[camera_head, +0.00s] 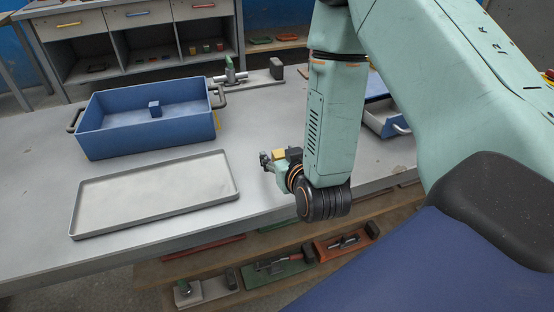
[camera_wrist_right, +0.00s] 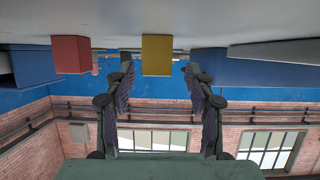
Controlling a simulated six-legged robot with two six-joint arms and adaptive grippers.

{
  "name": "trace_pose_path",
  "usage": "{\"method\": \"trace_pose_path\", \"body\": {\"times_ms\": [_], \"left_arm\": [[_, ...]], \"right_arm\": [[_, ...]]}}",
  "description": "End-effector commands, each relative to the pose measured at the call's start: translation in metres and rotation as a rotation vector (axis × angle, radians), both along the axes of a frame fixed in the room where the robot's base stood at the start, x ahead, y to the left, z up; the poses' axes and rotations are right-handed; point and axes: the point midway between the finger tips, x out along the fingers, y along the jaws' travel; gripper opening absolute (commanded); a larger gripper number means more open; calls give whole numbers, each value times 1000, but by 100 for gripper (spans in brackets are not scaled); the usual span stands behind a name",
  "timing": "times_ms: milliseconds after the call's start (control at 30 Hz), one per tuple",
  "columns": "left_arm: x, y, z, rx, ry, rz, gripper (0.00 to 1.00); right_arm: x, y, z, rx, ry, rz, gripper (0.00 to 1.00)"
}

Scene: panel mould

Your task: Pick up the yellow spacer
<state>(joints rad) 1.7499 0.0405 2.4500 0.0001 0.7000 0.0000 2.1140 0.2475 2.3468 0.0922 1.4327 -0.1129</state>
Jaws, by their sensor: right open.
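The yellow spacer (camera_wrist_right: 157,55) shows in the right wrist view, which is upside down. It sits on the pale table surface, midway between the two fingers and apart from both. In the head view a small yellow block (camera_head: 279,154) shows beside my right gripper (camera_head: 268,163), partly hidden by it. My right gripper, also in the right wrist view (camera_wrist_right: 159,72), is open with nothing between its fingertips. The spacer appears a little beyond the fingertips; the exact gap cannot be told. My left gripper is in neither view.
A red block (camera_wrist_right: 71,54) stands beside the spacer. A blue bin (camera_head: 145,140) holding a small blue block (camera_head: 155,108) and an empty grey tray (camera_head: 100,229) are on the table (camera_head: 40,262). A clamp fixture (camera_head: 232,73) is at the back.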

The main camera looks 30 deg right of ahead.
Motion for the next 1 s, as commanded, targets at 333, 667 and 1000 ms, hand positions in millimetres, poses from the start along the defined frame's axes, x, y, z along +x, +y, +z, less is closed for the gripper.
{"method": "trace_pose_path", "body": {"times_ms": [333, 667, 1000], "left_arm": [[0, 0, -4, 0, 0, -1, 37], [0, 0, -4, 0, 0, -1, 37], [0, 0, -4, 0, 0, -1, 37]], "right_arm": [[19, -5, -8, 1, 1, 0, 55], [20, -6, -7, 1, 0, 0, 34], [20, -6, -7, 1, 0, 0, 5]]}}
